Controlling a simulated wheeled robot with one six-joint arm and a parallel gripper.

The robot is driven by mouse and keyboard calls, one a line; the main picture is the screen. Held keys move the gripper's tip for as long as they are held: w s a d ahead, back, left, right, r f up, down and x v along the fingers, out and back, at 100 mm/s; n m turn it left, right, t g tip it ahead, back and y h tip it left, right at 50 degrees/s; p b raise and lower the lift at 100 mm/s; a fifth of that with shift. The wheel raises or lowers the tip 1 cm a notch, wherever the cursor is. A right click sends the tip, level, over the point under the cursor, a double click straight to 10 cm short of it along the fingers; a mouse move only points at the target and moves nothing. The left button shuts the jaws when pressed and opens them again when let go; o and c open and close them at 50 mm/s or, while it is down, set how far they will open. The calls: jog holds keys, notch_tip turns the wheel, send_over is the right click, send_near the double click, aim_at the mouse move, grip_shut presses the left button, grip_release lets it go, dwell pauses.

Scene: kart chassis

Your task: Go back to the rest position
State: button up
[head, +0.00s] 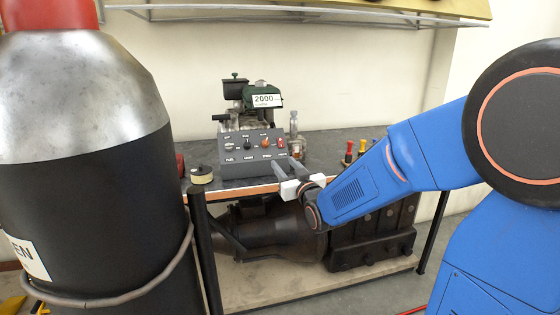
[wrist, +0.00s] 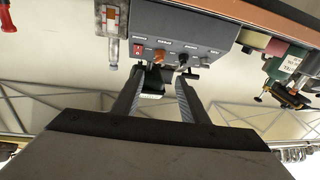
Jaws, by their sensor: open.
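My gripper (head: 289,175) is at the end of my blue arm, just in front of the right part of a grey control panel (head: 240,155) on the workbench. In the wrist view my gripper (wrist: 160,85) shows two dark fingers standing apart with a gap between them. The same panel (wrist: 200,25) appears there upside down beyond the fingertips, with a red switch (wrist: 139,50) and an orange knob (wrist: 158,57). I see nothing held between the fingers. Whether a fingertip touches the panel I cannot tell.
A large black and silver cylinder (head: 85,170) fills the left foreground. A green engine (head: 262,100) labelled 2000 stands behind the panel. A tape roll (head: 201,175), a glass bottle (head: 294,125) and several coloured-handled tools (head: 350,152) are on the workbench (head: 330,140). A dark engine block (head: 370,240) lies below.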

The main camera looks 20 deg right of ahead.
jog(key=shift+s, duration=0.75)
jog(key=shift+d, duration=0.1)
jog(key=s+d+f+g, duration=0.1)
jog(key=s+f+g, duration=0.2)
jog(key=s, duration=1)
jog(key=s+d+f+m+g+h, duration=0.1)
jog(key=s+f+g, duration=0.3)
jog(key=s, duration=0.8)
jog(key=s+d+f+m+g+h, duration=0.1)
jog(key=s+d+f+g, duration=0.2)
jog(key=s+g, duration=0.4)
jog(key=s, duration=0.6)
jog(key=shift+s+f, duration=0.35)
jog(key=shift+d, duration=0.1)
dwell(2.9)
